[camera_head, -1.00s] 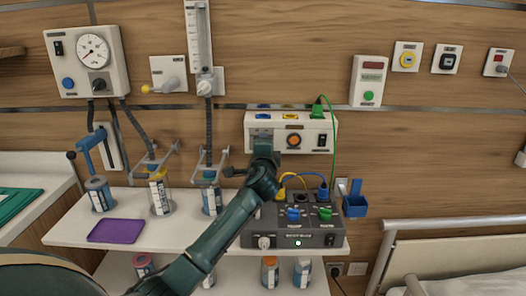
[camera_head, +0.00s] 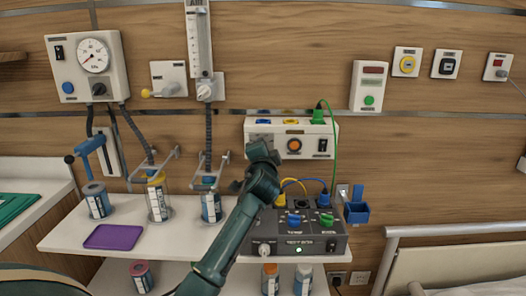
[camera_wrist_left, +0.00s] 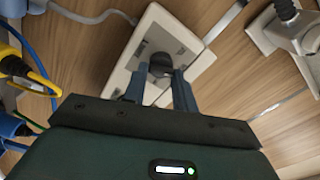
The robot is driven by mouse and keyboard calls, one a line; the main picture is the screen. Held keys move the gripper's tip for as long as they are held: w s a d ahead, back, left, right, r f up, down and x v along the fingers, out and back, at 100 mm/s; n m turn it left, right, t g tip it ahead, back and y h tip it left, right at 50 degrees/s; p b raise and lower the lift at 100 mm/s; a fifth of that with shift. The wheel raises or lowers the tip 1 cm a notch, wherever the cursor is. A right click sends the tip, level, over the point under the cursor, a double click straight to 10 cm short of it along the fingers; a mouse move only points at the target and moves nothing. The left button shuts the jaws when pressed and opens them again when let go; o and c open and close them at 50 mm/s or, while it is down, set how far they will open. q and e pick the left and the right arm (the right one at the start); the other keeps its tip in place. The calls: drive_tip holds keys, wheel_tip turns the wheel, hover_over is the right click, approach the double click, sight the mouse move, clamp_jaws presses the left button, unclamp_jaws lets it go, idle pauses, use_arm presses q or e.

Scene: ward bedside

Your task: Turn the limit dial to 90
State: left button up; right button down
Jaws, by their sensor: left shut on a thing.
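In the left wrist view a black dial (camera_wrist_left: 161,59) sits on a pale square plate (camera_wrist_left: 185,37) on the wooden wall. My left gripper (camera_wrist_left: 160,80) has its two fingers at either side of the dial and is shut on it. Numbers and the dial's pointer cannot be read. In the head view my left gripper (camera_head: 262,152) is at the left part of the white wall box (camera_head: 315,128); its wrist hides the fingertips and the dial. My right gripper is not in view.
A grey control unit (camera_head: 325,242) with blue and green knobs and cables stands on the shelf below my arm. A gauge box (camera_head: 73,82) is at the upper left. A green cable (camera_head: 333,150) hangs at right.

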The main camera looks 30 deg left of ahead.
use_arm(q)
drive_tip(key=o, duration=1)
drive_tip(key=shift+c, duration=0.2)
drive_tip(key=shift+s, duration=0.1)
drive_tip(key=b+v, duration=0.1)
drive_tip(key=v, duration=1.2)
